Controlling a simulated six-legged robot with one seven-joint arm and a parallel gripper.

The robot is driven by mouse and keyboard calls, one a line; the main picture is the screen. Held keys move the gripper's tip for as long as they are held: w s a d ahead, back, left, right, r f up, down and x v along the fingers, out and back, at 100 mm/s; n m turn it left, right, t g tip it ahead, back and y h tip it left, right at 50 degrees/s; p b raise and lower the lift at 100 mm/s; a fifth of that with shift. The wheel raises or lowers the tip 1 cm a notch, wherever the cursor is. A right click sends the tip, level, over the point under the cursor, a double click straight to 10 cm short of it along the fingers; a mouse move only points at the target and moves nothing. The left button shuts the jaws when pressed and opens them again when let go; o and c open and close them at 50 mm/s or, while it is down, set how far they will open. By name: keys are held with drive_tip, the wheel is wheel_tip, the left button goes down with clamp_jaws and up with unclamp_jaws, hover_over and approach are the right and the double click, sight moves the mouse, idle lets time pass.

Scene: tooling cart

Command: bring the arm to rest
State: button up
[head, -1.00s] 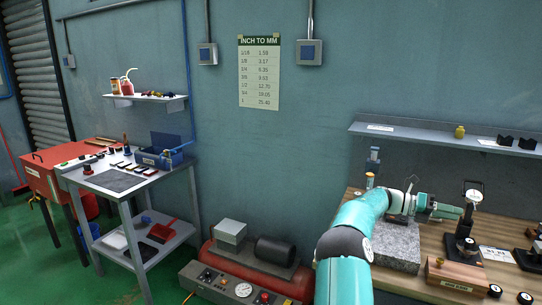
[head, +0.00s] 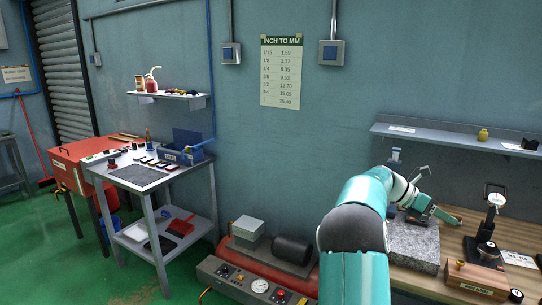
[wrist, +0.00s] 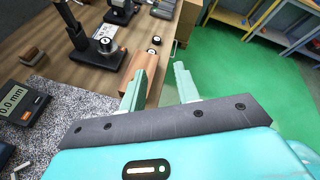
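My arm (head: 355,215) is turquoise with dark joints and reaches from the bottom middle of the head view to the right. My gripper (head: 443,215) is over the workbench, close to the grey granite block (head: 412,248). In the wrist view my gripper (wrist: 160,78) has its two pale green fingers apart with nothing held between them. The granite surface shows under it at the left of the wrist view (wrist: 60,103).
A dial gauge stand (head: 487,228) and a wooden box (head: 474,277) stand right of the granite. A shelf (head: 455,140) hangs above the bench. A grey cart (head: 150,190) stands at left, with a red compressor (head: 262,270) between. Green floor is clear at lower left.

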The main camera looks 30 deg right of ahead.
drive_tip(key=w+a+r+m+t+y, duration=0.1)
drive_tip(key=w+a+m+t, duration=0.2)
drive_tip(key=a, duration=0.8)
drive_tip(key=w+a+m+t+y, duration=0.15)
drive_tip(key=a+t, duration=0.25)
drive_tip(key=a, duration=0.6)
drive_tip(key=w+a+r+m+t+y, duration=0.15)
drive_tip(key=w+a+t, duration=0.25)
drive_tip(key=a, duration=0.7)
drive_tip(key=s+a+f+m+t+y, duration=0.1)
drive_tip(key=s+a+m, duration=0.1)
drive_tip(key=a, duration=0.7)
drive_tip(key=s+a+f+m+t+y, duration=0.2)
drive_tip(key=s+a, duration=0.2)
drive_tip(key=a, duration=0.6)
drive_tip(key=s+a+f+m+t+y, duration=0.1)
drive_tip(key=s+a, duration=0.3)
drive_tip(key=a, duration=0.6)
drive_tip(key=shift+f+m+t, duration=0.35)
drive_tip(key=shift+m+t, duration=0.05)
drive_tip(key=shift+m, duration=0.4)
drive_tip(key=shift+d, duration=0.25)
